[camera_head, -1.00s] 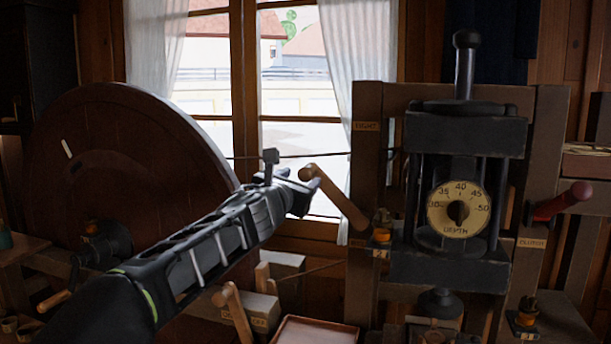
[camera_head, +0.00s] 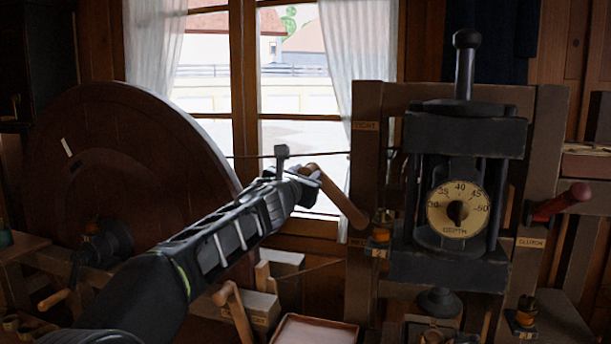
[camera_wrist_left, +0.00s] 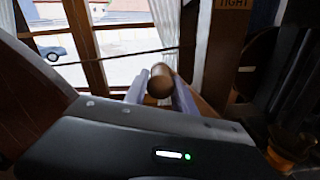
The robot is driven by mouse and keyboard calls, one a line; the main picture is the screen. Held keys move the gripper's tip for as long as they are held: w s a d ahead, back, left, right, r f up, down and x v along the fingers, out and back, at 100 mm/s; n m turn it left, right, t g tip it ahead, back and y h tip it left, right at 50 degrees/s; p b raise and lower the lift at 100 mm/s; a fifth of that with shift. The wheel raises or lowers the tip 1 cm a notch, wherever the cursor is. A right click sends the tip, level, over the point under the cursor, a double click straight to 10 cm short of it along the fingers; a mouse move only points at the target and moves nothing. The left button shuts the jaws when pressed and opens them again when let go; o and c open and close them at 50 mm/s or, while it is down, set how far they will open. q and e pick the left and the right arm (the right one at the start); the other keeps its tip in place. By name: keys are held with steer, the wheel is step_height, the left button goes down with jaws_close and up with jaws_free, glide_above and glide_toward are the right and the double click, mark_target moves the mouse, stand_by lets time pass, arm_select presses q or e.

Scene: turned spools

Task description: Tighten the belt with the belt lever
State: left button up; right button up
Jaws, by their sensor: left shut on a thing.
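The belt lever (camera_head: 342,200) is a wooden handle with a rounded top end, slanting from upper left to lower right, beside the post marked TIGHT. My left gripper (camera_head: 309,177) is at its upper end, shut on it. In the left wrist view the lever's round knob (camera_wrist_left: 160,82) shows between my two fingers. The belt (camera_head: 318,154) runs as a thin dark line from the large wooden wheel (camera_head: 110,165) toward the machine, behind my gripper. My right gripper is not in view.
The dark press with a DEPTH dial (camera_head: 459,208) stands on the right. A red clutch handle (camera_head: 562,202) is at its far side. Another wooden lever (camera_head: 236,312) and a shallow tray (camera_head: 314,332) are below my left arm. A window is behind.

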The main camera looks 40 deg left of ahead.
arm_select(q)
jaws_close()
stand_by(0.9)
